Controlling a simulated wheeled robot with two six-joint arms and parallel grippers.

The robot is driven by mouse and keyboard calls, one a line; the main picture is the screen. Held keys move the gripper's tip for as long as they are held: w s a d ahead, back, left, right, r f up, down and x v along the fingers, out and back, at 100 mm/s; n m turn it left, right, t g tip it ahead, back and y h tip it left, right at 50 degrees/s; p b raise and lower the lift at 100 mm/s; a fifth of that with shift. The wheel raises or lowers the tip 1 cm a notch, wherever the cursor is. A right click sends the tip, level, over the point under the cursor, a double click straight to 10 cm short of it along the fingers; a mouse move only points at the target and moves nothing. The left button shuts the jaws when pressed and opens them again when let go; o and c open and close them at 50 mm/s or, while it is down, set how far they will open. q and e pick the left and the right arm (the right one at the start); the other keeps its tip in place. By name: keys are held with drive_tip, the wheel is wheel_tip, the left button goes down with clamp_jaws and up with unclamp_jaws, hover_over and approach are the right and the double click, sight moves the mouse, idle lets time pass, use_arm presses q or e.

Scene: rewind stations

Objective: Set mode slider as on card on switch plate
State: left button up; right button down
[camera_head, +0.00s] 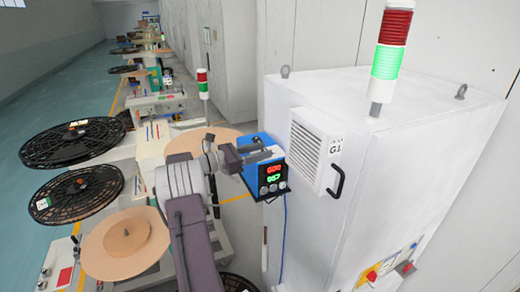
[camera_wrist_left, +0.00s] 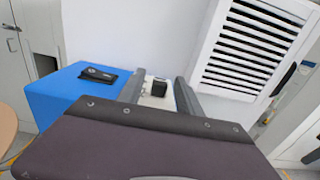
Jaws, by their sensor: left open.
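My left gripper (camera_head: 268,152) is open over the top of a blue box (camera_head: 262,141) with a red and green number display. In the left wrist view, a small black block (camera_wrist_left: 158,88) stands on a pale plate (camera_wrist_left: 150,100) between the two open fingers (camera_wrist_left: 162,90), with gaps on both sides. I cannot tell whether the block is the mode slider. The blue box also shows in the left wrist view (camera_wrist_left: 65,100), with a flat black part (camera_wrist_left: 98,73) on top. I cannot make out a mode card. My right gripper is not in view.
A large white cabinet (camera_head: 390,190) stands right beside the blue box. It has a vent (camera_head: 308,150) marked G1, a black handle (camera_head: 336,182) and a red-green signal light (camera_head: 390,45). Black reels (camera_head: 75,143) and tan discs (camera_head: 125,240) lie to the left.

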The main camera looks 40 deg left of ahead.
use_arm(q)
drive_tip(key=shift+s, duration=0.15)
drive_tip(key=shift+d, duration=0.1)
drive_tip(key=c, duration=0.5)
clamp_jaws()
drive_tip(key=shift+w+f, duration=0.1)
drive_tip(key=shift+w, duration=0.1)
drive_tip(key=shift+f, duration=0.1)
